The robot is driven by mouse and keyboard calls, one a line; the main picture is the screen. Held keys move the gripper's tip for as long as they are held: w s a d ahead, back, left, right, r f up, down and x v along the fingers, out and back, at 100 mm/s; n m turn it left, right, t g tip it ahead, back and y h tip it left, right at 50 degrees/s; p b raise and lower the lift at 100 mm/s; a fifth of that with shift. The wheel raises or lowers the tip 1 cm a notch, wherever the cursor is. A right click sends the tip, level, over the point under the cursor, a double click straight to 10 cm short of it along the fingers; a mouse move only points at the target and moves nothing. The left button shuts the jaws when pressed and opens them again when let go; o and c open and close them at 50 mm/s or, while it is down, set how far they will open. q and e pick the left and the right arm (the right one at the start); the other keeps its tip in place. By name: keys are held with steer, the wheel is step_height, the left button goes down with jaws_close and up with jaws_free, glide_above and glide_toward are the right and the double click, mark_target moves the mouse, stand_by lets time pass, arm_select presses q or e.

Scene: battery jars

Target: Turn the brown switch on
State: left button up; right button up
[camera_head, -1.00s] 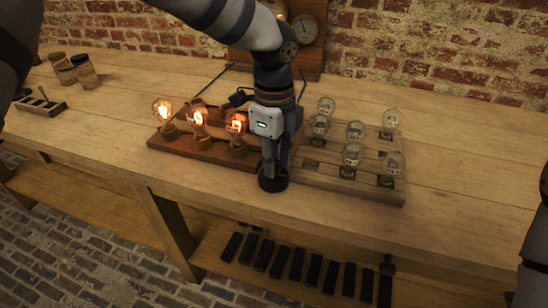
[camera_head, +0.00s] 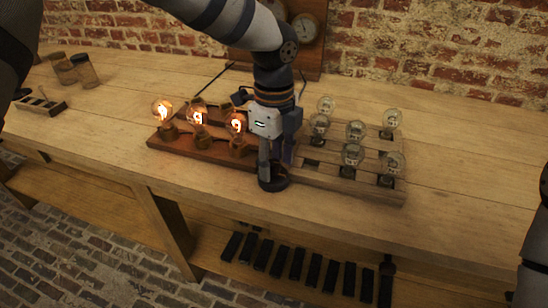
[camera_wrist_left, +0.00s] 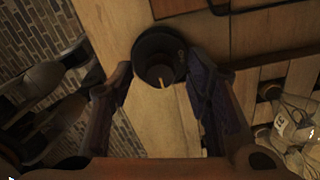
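A dark round switch (camera_head: 273,184) sits on the front part of the table, in front of the bulb boards. In the left wrist view the switch (camera_wrist_left: 152,45) shows as a round dark body with a smaller knob and a pale mark. Its brown colour is hard to tell in this light. My left gripper (camera_head: 276,160) points down over it, and its fingers partly hide it in the head view. In the left wrist view the fingers of my left gripper (camera_wrist_left: 160,78) are apart, one on each side of the knob; contact cannot be told. My right gripper is out of view.
A red-brown board (camera_head: 185,153) with lit bulbs stands left of my left gripper. A paler board (camera_head: 345,187) with several unlit bulbs stands to the right. Jars (camera_head: 84,72) and a small rack (camera_head: 40,104) stand at far left. Black blocks (camera_head: 297,267) line the lower shelf.

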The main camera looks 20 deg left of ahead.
mark_target(274, 163)
arm_select(q)
step_height(274, 163, up, 12)
stand_by(0.4)
